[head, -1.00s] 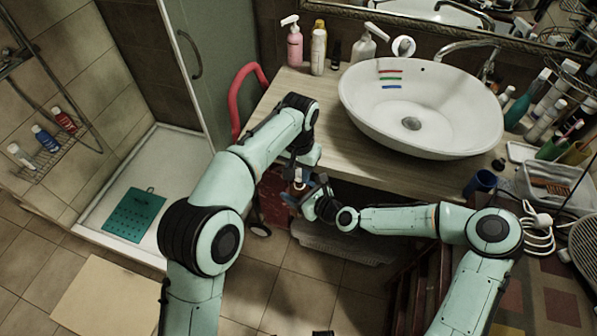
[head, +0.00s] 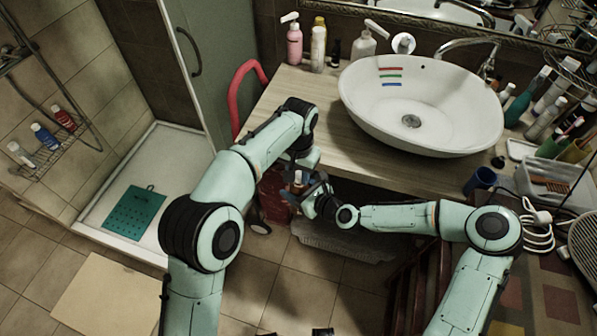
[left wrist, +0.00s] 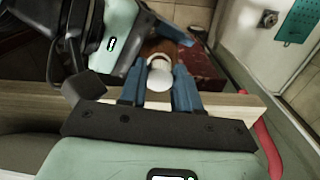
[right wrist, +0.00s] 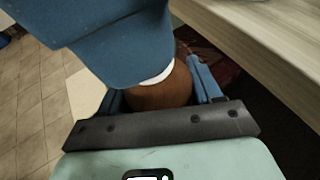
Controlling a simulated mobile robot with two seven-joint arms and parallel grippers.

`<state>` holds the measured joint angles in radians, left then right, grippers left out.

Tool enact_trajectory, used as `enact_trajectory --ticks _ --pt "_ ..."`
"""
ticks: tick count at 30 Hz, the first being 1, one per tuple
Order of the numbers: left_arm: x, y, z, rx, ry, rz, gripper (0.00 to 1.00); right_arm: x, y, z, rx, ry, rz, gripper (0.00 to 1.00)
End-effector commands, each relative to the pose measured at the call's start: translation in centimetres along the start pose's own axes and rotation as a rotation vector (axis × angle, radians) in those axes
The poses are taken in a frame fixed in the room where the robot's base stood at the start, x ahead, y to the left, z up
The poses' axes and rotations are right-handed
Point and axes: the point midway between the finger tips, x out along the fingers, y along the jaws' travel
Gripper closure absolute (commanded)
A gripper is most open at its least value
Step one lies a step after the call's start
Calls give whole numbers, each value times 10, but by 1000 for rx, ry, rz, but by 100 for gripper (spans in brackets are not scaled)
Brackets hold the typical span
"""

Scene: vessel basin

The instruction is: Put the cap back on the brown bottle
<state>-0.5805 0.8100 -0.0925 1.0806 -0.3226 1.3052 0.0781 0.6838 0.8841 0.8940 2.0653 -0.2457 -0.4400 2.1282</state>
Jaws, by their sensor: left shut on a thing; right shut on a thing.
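The brown bottle (right wrist: 158,97) is upright between the fingers of my right gripper (right wrist: 158,92), which is shut on it. In the head view the bottle (head: 298,178) is small and partly covered, in front of the counter. My left gripper (left wrist: 160,82) is shut on the round white cap (left wrist: 159,78) and is directly over the bottle. In the right wrist view a white rim (right wrist: 158,76) shows at the bottle's top, under my left gripper's blue finger. The finger hides the rest, so I cannot tell whether cap and neck are engaged.
The wooden counter (head: 330,130) with its white basin (head: 440,135) lies just behind the grippers. A red curved handle (head: 237,95) stands at the counter's left end. Bottles stand along the counter's back and right. A dark blue cup (head: 481,181) is near the front right edge.

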Motion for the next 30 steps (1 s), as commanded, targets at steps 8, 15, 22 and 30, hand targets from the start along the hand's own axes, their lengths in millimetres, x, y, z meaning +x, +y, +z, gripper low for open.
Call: enact_trajectory --ticks 8,15,22,30 --pt "6 0 0 0 -1 0 96 0 0 1 -1 -1 0 91" --pt "9 0 0 9 0 0 96 0 0 1 -1 -1 0 100" --pt "9 -3 0 342 0 1 96 0 0 0 -1 -1 0 100" --pt "9 -6 -3 973 1 2 96 0 0 0 0 -1 0 100"
